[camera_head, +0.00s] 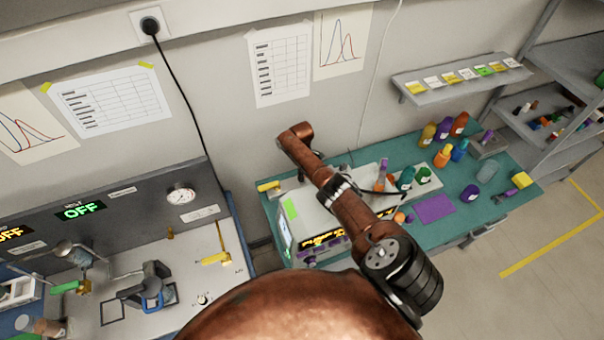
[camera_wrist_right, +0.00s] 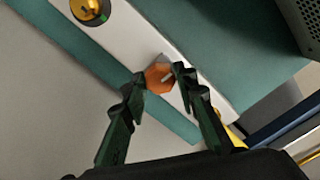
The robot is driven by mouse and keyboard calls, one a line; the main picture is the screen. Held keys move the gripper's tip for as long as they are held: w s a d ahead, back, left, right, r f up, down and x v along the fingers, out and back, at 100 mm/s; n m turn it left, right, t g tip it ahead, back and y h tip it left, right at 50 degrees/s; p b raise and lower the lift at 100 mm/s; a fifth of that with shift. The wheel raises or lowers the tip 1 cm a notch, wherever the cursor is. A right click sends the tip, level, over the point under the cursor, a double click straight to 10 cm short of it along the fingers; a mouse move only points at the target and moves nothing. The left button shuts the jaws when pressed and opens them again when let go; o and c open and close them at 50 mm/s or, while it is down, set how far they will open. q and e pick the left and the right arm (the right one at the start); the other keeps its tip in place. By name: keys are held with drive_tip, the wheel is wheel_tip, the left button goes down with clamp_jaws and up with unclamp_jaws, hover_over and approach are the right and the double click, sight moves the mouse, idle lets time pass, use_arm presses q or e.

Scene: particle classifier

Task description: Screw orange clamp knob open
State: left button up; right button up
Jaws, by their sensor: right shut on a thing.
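The orange clamp knob (camera_wrist_right: 158,78) shows in the right wrist view, against a long white surface. My right gripper (camera_wrist_right: 159,75) has its two dark green fingers on either side of the knob, shut on it. The knob's underside and what it is fixed to are hidden. In the head view my copper-coloured right arm crosses the bench, and I cannot make out the fingertips or the knob clearly. My left gripper is in neither view.
A yellow round part (camera_wrist_right: 90,8) sits on the white surface near the gripper. In the head view a pale instrument (camera_head: 304,205) stands on the teal bench (camera_head: 508,171). Several coloured bottles stand to its right, with a purple mat (camera_head: 435,208) in front.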

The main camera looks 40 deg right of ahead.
drive_tip(key=shift+d, duration=0.1)
drive_tip(key=o, duration=1.2)
drive_tip(key=shift+c, duration=0.2)
wheel_tip(320, 180, up, 12)
idle(0.3)
